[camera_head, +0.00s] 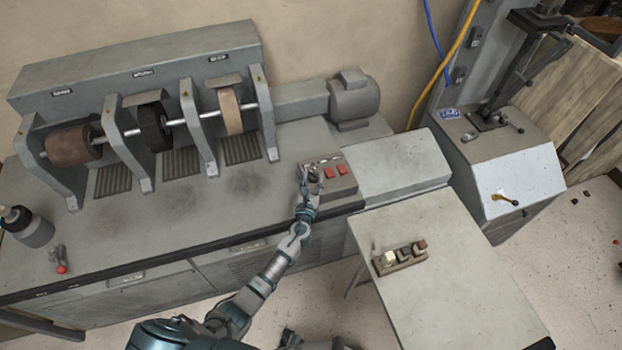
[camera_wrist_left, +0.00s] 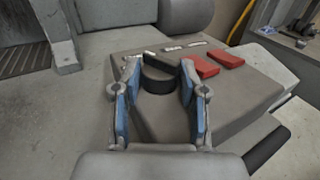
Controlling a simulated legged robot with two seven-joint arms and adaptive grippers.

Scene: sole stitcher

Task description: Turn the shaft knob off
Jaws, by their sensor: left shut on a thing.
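The grey control box (camera_head: 342,185) sits at the right end of the long machine bench and carries two red switches (camera_head: 335,170). In the wrist view the black round shaft knob (camera_wrist_left: 158,72) stands on the box's sloped top, left of the red switches (camera_wrist_left: 217,63). My left gripper (camera_head: 310,176) reaches the box from the front. In the wrist view its fingers (camera_wrist_left: 160,80) are on both sides of the knob, shut on it. The knob is mostly hidden by the gripper in the head view.
Finishing wheels (camera_head: 153,127) on a shaft and a motor (camera_head: 354,98) stand behind on the bench. A side table (camera_head: 440,290) with a small block holder (camera_head: 400,262) is front right. A bottle (camera_head: 28,228) and a red-knobbed lever (camera_head: 60,262) are at left.

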